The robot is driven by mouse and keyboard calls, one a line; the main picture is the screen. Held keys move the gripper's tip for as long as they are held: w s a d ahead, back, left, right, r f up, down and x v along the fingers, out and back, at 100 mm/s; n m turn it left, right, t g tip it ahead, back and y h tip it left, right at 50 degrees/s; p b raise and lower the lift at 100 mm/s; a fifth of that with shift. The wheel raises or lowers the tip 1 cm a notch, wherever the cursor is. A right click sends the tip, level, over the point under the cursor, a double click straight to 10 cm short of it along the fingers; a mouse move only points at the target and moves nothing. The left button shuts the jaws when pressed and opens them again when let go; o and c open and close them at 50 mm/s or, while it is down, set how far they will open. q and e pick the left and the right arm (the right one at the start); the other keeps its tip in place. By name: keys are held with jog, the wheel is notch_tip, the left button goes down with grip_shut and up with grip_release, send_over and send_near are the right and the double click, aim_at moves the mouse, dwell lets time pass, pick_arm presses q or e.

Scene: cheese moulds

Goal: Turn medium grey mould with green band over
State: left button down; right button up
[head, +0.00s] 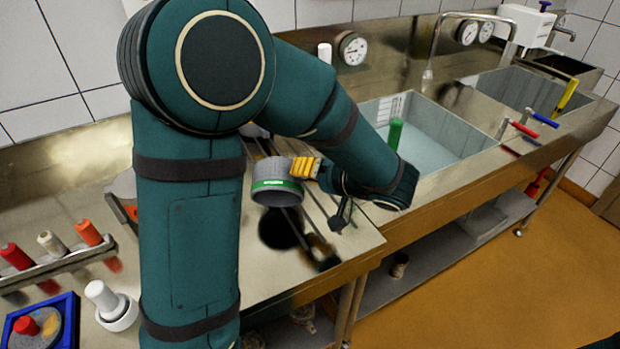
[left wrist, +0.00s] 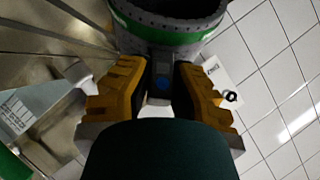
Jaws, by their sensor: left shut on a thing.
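The grey mould with a green band (head: 277,182) is held in the air above the steel counter, right of my left upper arm. My left gripper (head: 307,168), with yellow-orange fingers, is shut on the mould's right side in the head view. In the left wrist view the mould (left wrist: 165,28) is at the top, with its green band and a dark hollow visible. The gripper's fingers (left wrist: 160,82) close on its near wall there. I cannot tell for sure which end of the mould faces up. My right gripper is not in view.
The steel counter (head: 350,240) below has a dark round patch under the mould. A sink (head: 440,135) with a green-handled thing (head: 395,134) lies to the right. A rack with red and white handles (head: 50,262), a white mould-like piece (head: 112,305) and a blue tray (head: 72,320) stand left.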

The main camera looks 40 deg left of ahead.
pick_arm(q)
jog(key=n, duration=0.3)
jog(key=s+r+n, duration=0.1)
jog(key=n, duration=0.1)
jog(key=shift+a, duration=0.25)
jog(key=n, duration=0.2)
jog(key=s+n, duration=0.1)
jog(key=n, duration=0.2)
jog(key=shift+s+a+r, duration=0.1)
jog(key=shift+s, duration=0.1)
jog(key=shift+w, duration=0.1)
